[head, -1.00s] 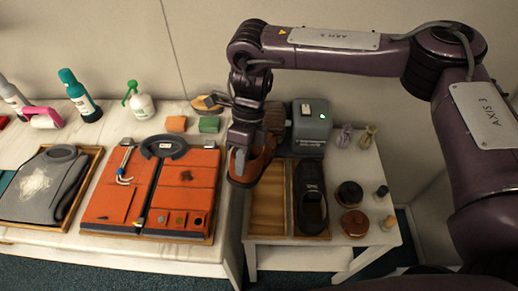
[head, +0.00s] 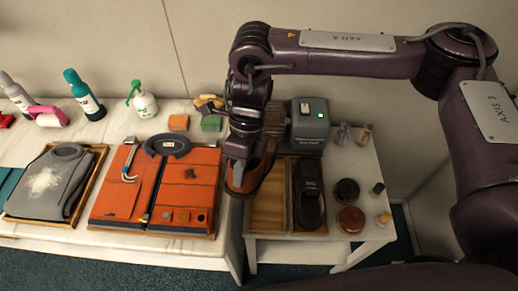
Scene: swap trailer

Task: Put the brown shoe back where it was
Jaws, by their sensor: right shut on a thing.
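The brown shoe (head: 250,177) hangs from my right gripper (head: 241,158), which is shut on it. The shoe is above the rear left part of the wooden tray (head: 267,210) on the small side table. The tray's left compartment shows bare wood in front of the shoe. A black shoe (head: 309,195) lies in the tray's right compartment. The gripper hides part of the brown shoe, and I cannot tell whether the shoe touches the tray. My left gripper is not in view.
A grey machine with a green light (head: 310,125) stands right behind the tray. Round tins (head: 352,219) and small bottles stand to the right. On the left table lie an orange folded garment (head: 187,196) and a grey one (head: 47,181). Spray bottles (head: 143,101) stand behind them.

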